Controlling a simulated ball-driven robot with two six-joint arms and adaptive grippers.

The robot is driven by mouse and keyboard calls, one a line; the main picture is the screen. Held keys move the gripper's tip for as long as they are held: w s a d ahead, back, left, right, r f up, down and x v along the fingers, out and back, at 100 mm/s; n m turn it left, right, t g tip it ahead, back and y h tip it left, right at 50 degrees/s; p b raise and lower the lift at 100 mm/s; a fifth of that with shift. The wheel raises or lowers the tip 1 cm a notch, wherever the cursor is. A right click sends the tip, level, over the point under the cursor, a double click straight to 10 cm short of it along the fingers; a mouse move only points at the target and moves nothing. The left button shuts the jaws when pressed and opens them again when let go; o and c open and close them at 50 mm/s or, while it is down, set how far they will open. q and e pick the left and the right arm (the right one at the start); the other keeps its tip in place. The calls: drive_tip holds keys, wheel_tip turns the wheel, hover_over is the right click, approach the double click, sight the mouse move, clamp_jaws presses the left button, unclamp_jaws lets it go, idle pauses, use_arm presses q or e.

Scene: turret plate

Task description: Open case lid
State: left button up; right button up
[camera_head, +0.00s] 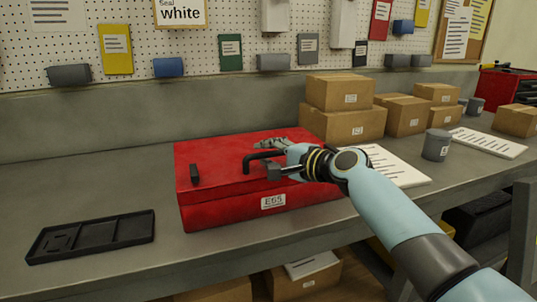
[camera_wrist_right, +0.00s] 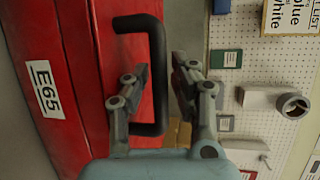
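A red case (camera_head: 230,194) with a white E65 label stands on the grey workbench, its lid closed. A black bar handle (camera_head: 256,157) stands up from the lid; it also shows in the wrist view (camera_wrist_right: 154,35). My right gripper (camera_head: 270,158) is at this handle. In the right wrist view, the fingers of my right gripper (camera_wrist_right: 160,68) are apart, one on each side of the handle bar, with a gap on at least one side. My left gripper is not in view.
A black compartment tray (camera_head: 92,236) lies left of the case. Cardboard boxes (camera_head: 342,124) stand behind and to the right. A white sheet or board (camera_head: 398,168) and a grey cup (camera_head: 436,145) are right of the case. A pegboard (camera_head: 200,40) rises behind the bench.

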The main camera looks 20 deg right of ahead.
clamp_jaws()
drive_tip(key=shift+w, duration=0.1)
idle(0.4)
